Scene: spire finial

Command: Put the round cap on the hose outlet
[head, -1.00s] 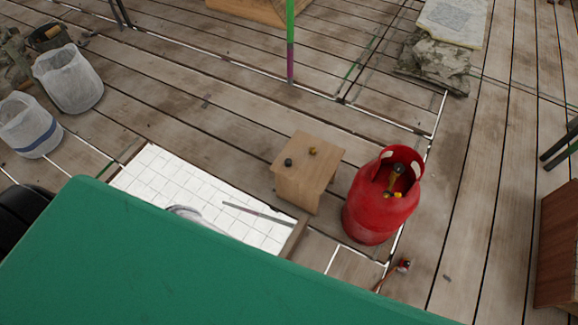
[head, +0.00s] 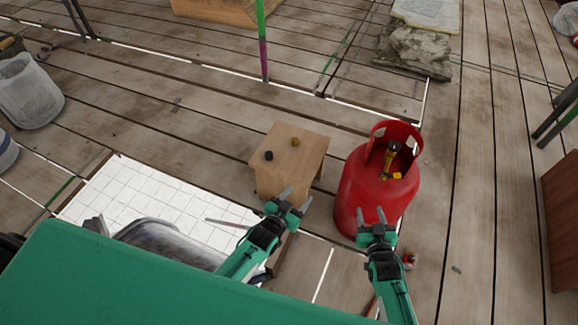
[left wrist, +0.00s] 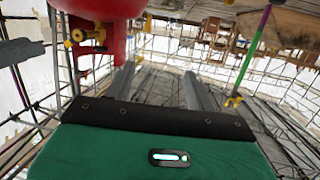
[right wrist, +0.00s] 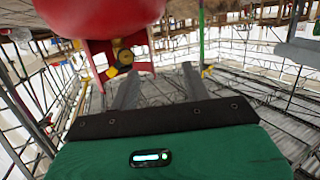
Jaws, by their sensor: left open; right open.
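A small dark round piece (head: 268,155) and a small brass-coloured piece (head: 295,142) lie apart on a wooden stool (head: 290,157); which is the round cap is too small to tell. A red gas cylinder (head: 357,195) stands right of the stool, with a brass valve (head: 391,155) inside its collar. A yellow fitting (head: 397,176) on the valve may be the hose outlet; a yellow ring with a dark centre (right wrist: 125,57) shows in the right wrist view. My left gripper (head: 294,198) is open and empty in front of the stool. My right gripper (head: 372,213) is open and empty in front of the cylinder.
A small red-and-white object (head: 409,261) lies on the planks right of my right gripper. White tiles (head: 130,190) cover the floor at left. A green-and-purple pole (head: 263,45) stands behind the stool.

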